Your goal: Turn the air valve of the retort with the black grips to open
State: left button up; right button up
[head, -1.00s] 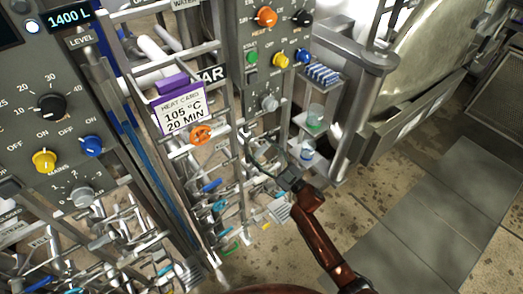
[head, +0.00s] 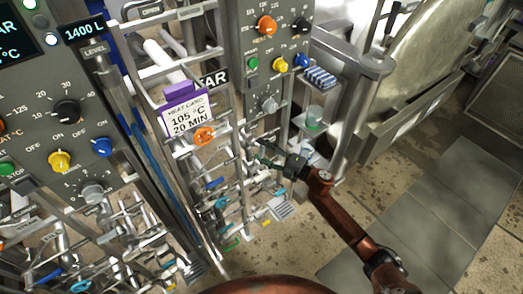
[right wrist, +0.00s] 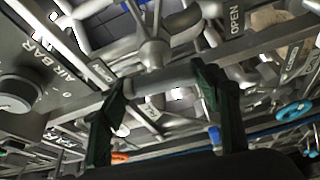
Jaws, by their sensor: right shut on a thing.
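My right gripper (head: 266,153) is at the valve pipework below the second control panel, its arm coming in from the lower right. In the right wrist view its two dark green fingers (right wrist: 160,88) close on the ends of a short grey bar (right wrist: 163,80), a valve handle just below a grey spoked hub (right wrist: 155,50). A label reading OPEN (right wrist: 235,18) is to the right of the hub. A panel marked AIR BAR (right wrist: 45,60) is at the left. Black grips cannot be made out on this handle. My left gripper is not in view.
An orange round valve wheel (head: 204,136) and a sign reading 105 °C 20 MIN (head: 187,118) are left of the gripper. Crowded pipes and levers surround it. A shelf with a beaker (head: 314,117) stands close on the right. The floor at the right is clear.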

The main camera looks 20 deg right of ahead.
jog(key=shift+f+n+g+p, duration=0.1)
jog(key=shift+n+g+p, duration=0.25)
jog(key=shift+n, duration=0.45)
jog(key=o, duration=1.2)
jog(key=shift+c, duration=0.2)
jog(key=v, duration=1.2)
jog(key=shift+s, duration=0.1)
